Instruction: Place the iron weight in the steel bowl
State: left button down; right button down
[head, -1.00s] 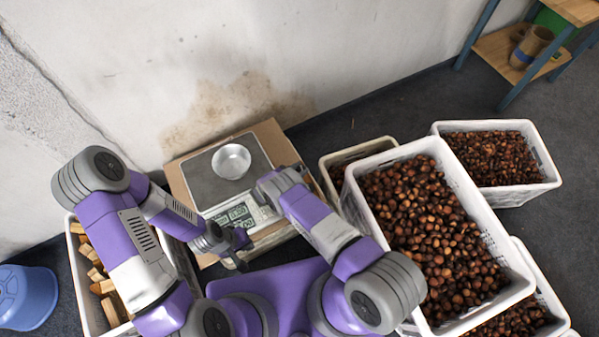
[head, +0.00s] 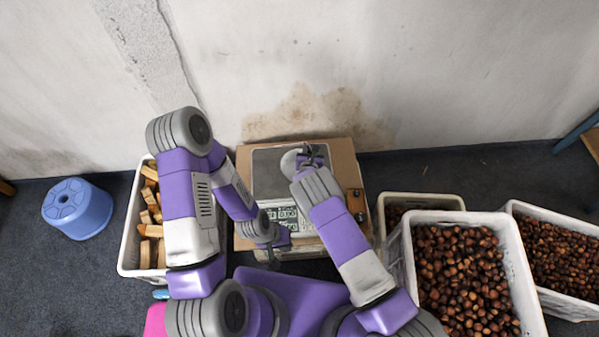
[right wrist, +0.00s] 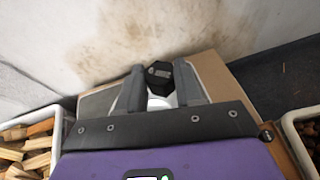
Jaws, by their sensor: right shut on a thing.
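The iron weight (right wrist: 159,70) is a dark block between the fingertips of my right gripper (right wrist: 160,88), which is shut on it. The steel bowl (head: 289,163) stands on the scale's plate, partly hidden behind my right gripper (head: 312,158) in the head view. In the right wrist view a bright part of the bowl (right wrist: 160,101) shows just below the weight. The weight is over or at the bowl; I cannot tell whether they touch. My left gripper (head: 272,256) hangs in front of the scale, away from the bowl, and its jaws are not clear.
The scale (head: 268,175) rests on a cardboard surface (head: 343,160) against the stained wall. A crate of wood pieces (head: 128,240) stands left, with a blue stool (head: 78,208) beyond it. White crates of chestnuts (head: 407,262) stand right. A small dark-and-brown item (head: 356,203) lies right of the scale.

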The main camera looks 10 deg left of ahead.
jog(key=s+a+n+y, duration=0.1)
jog(key=a+n+y, duration=0.1)
jog(key=a+y, duration=0.15)
jog(key=shift+h, duration=0.35)
jog(key=f+b, duration=0.1)
jog(key=f, duration=0.2)
jog(key=f+b, duration=0.2)
jog(key=f, duration=0.1)
jog(key=f+b, duration=0.1)
jog(key=f, duration=0.2)
jog(key=shift+a, duration=0.4)
jog(key=shift+r, duration=0.2)
jog(key=shift+f+b, duration=0.6)
jog(key=shift+b, duration=0.05)
jog(key=c, duration=0.7)
grip_release()
jog(key=shift+s, duration=0.1)
jog(key=shift+c, duration=0.2)
jog(key=shift+r, duration=0.1)
